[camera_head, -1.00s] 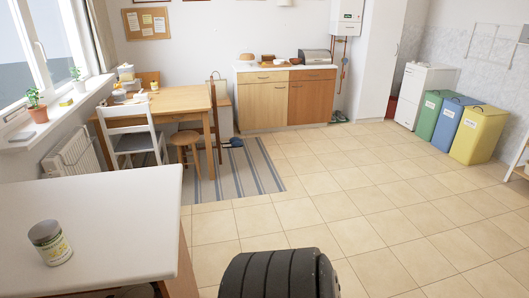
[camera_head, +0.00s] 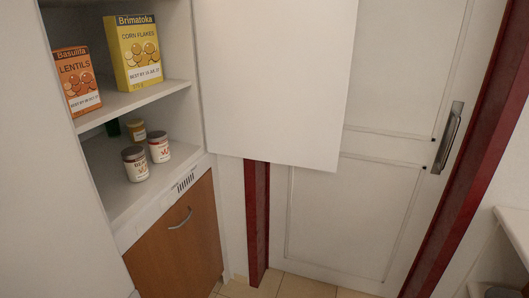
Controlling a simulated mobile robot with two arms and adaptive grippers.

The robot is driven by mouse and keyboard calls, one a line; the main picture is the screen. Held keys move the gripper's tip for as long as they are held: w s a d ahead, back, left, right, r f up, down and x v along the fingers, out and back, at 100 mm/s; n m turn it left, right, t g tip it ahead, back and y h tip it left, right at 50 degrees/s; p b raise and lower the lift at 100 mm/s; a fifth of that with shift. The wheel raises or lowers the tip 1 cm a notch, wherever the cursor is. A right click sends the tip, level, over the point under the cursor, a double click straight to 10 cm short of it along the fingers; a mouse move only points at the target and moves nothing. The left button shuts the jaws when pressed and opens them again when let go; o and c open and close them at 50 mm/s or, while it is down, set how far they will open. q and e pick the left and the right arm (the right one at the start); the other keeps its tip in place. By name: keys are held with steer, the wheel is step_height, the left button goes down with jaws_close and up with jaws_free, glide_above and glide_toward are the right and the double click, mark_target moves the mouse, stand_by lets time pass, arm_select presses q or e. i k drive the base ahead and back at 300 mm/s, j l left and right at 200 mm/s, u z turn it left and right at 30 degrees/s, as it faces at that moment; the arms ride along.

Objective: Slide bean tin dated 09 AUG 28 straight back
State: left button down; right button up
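Two white-labelled tins stand upright at the front of the lower shelf (camera_head: 120,198) of an open cupboard. The left tin (camera_head: 135,164) is a little nearer to me, and the right tin (camera_head: 159,147) stands beside it. The lettering on both is too small to read surely, and I cannot make out the date 09 AUG 28 on either. Neither of my grippers is in view.
The shelf above (camera_head: 140,97) holds an orange lentils box (camera_head: 77,82) and a yellow corn flakes box (camera_head: 138,52). An open white cupboard door (camera_head: 280,80) juts out at the right. A white room door (camera_head: 385,190) with red frame is beyond. Bare shelf lies before the tins.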

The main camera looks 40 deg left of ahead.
mark_target(133, 157)
steer(key=u, duration=2.6)
steer(key=l, duration=0.1)
